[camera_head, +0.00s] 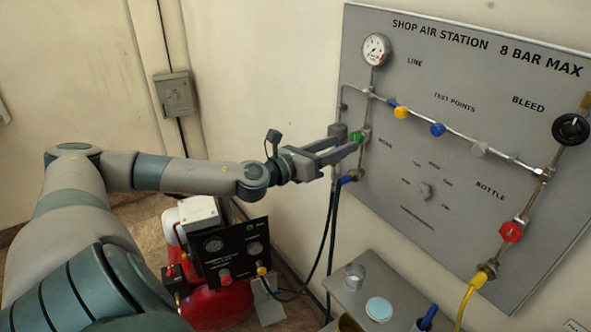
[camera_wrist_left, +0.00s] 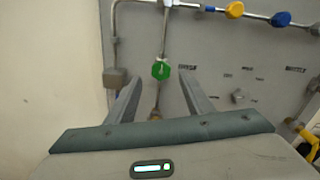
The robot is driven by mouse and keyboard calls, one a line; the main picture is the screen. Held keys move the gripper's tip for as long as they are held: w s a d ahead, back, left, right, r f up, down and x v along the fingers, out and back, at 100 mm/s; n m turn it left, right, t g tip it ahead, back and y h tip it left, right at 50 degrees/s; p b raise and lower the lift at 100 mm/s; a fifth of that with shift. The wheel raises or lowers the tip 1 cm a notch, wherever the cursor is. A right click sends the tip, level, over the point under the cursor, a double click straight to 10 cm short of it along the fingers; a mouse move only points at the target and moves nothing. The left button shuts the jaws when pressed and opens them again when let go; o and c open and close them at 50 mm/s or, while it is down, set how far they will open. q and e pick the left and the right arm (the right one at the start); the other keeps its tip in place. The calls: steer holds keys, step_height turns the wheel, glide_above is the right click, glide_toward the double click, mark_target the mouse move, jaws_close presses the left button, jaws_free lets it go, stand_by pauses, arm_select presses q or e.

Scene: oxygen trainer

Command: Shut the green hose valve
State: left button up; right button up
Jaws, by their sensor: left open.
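The green hose valve (camera_head: 356,136) sits on the vertical pipe at the left of the grey panel, under the round gauge. My left gripper (camera_head: 345,142) reaches in from the left with its fingers close to the valve. Whether a finger touches the valve cannot be told. My right gripper is not in view.
The grey panel (camera_head: 400,240) also carries yellow (camera_head: 401,112) and blue (camera_head: 437,129) test points, a black handwheel (camera_head: 570,129) and a red valve (camera_head: 512,231). A grey box (camera_head: 338,131) is beside the green valve. A shelf (camera_head: 400,296) and a red compressor (camera_head: 215,305) stand below.

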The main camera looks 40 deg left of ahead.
arm_select(q)
steer(key=s+a+b, duration=0.2)
steer(key=s+b, duration=0.3)
steer(key=s, duration=0.7)
steer(key=shift+s, duration=0.4)
stand_by(0.5)
